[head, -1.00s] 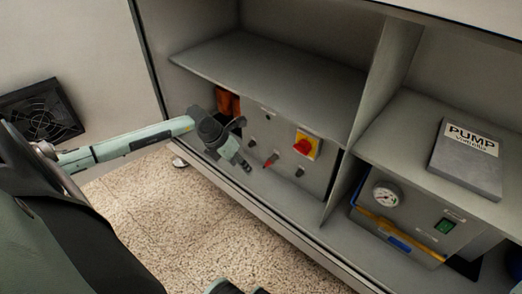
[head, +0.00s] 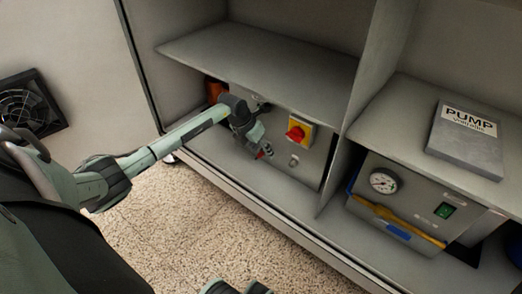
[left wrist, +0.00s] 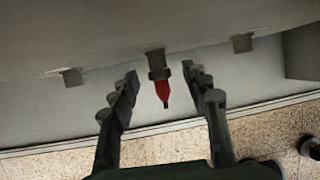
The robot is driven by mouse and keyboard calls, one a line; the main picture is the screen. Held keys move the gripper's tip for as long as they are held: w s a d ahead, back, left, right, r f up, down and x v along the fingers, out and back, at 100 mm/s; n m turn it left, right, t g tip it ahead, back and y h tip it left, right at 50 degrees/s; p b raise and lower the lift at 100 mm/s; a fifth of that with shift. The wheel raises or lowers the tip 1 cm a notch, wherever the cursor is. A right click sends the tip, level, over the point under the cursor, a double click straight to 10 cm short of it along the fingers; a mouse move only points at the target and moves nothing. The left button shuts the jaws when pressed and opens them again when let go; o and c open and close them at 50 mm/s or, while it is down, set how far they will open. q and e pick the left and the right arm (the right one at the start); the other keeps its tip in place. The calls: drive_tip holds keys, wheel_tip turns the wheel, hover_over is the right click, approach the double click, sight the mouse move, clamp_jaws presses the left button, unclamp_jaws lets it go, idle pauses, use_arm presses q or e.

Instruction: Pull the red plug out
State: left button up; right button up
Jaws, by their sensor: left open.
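My right gripper is not clearly in view.
A red knob on a yellow plate (head: 299,133) is to the right of the gripper on the same panel. An orange object (head: 216,91) is behind the wrist. A shelf (head: 265,60) hangs above, and a divider (head: 343,160) separates off the pump unit (head: 415,195).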

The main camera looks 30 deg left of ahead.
use_arm(q)
drive_tip(key=c, duration=0.7)
clamp_jaws()
drive_tip(key=shift+s, duration=0.15)
drive_tip(key=shift+s+a+p, duration=0.1)
drive_tip(key=shift+s+p, duration=0.25)
drive_tip(key=shift+s+p, duration=0.7)
drive_tip(key=shift+s, duration=0.25)
drive_tip(key=shift+s+a+p, duration=0.15)
drive_tip(key=shift+s+p, duration=1.2)
drive_tip(key=shift+s, duration=0.35)
